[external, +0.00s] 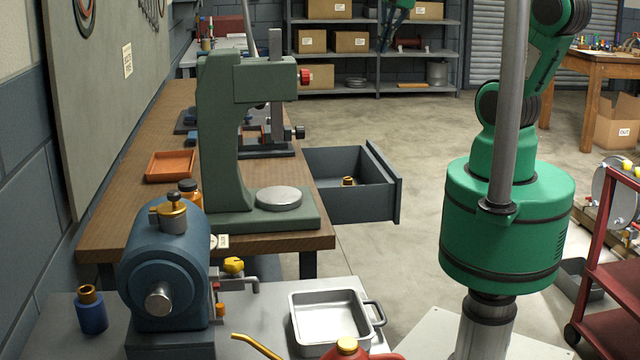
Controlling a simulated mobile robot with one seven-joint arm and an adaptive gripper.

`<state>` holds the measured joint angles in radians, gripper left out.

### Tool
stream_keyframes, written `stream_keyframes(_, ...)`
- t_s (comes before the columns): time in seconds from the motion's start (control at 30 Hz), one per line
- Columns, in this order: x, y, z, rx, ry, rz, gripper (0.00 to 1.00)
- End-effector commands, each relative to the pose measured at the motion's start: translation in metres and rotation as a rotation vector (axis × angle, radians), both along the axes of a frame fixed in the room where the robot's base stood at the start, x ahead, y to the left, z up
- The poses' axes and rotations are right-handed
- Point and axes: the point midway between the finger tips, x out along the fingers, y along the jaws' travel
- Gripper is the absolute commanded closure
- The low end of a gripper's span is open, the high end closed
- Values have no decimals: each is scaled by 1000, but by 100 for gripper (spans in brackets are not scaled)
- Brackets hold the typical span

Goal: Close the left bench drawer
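The left bench drawer (346,207) is a dark blue-grey box that stands pulled out from the right side of the wooden bench (130,205). Its front panel (397,190) faces right, well apart from the bench. A small brass-coloured part (348,181) lies inside it. My green arm stands to the right of the drawer and rises out of the top of the picture. What looks like my gripper (386,46) hangs at the top centre, in front of the shelves, above and well apart from the drawer. It is too small and dark to tell its opening.
A green press (222,150) stands on the bench, near an orange tray (171,165). A blue motor-like machine (165,265) and metal pan (328,318) are in front. A red cart (607,270) stands right. Floor between drawer and my base is clear.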

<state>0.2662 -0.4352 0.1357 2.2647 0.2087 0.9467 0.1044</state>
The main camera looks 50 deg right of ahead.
Motion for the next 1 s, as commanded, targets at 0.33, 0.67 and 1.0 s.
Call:
stream_keyframes(0.33,54,-65,-47,180,123,-276,100)
stream_keyframes(0.67,91,-140,-106,358,216,-541,100)
stream_keyframes(1.0,106,-225,-183,554,297,-819,100)
